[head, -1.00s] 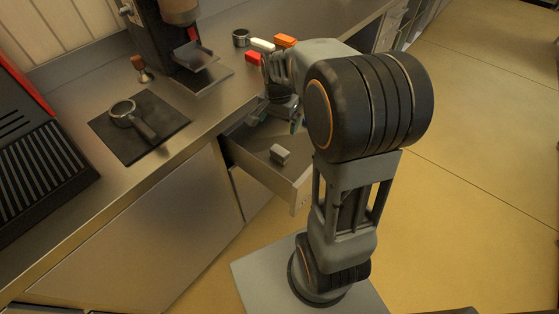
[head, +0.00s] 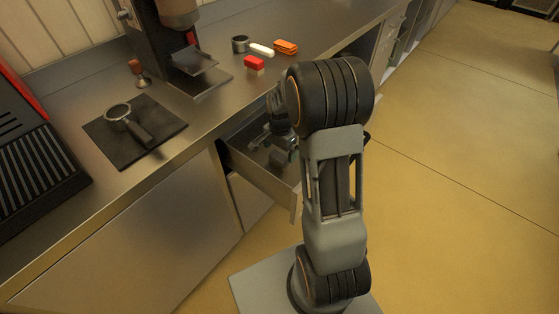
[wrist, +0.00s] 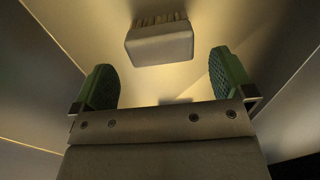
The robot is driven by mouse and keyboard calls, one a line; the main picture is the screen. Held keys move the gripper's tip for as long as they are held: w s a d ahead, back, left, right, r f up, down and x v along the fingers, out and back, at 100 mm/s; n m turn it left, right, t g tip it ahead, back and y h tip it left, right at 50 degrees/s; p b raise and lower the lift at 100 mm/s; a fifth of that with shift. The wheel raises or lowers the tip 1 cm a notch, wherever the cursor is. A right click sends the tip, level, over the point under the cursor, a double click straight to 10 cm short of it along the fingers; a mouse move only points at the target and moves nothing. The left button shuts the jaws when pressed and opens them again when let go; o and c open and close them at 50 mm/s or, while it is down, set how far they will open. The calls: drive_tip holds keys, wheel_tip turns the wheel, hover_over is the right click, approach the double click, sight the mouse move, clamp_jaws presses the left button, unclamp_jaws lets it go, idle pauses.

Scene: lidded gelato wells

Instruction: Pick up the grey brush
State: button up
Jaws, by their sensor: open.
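The grey brush (wrist: 159,45) is a small block with pale bristles along its far edge. In the wrist view it lies at the top centre, ahead of my gripper (wrist: 166,82) and near the middle of the gap between the green-padded fingers. My gripper is open, with nothing between its fingers. In the head view my arm reaches into the open drawer (head: 266,180), where my gripper and the brush are dark and hard to tell apart.
On the counter above stand a red block (head: 254,63), a white one (head: 262,49), an orange one (head: 286,46) and a metal cup (head: 240,44). A portafilter (head: 117,112) lies on a dark mat. The drawer walls stand close around my gripper.

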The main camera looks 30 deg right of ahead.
sight(280, 155)
wheel_tip(280, 155, down, 4)
drive_tip(key=shift+w+f, duration=0.1)
drive_tip(key=c, duration=0.9)
drive_tip(key=shift+c, duration=0.2)
wheel_tip(280, 155, up, 10)
drive_tip(key=shift+r+p, duration=0.15)
drive_tip(key=shift+p, duration=0.35)
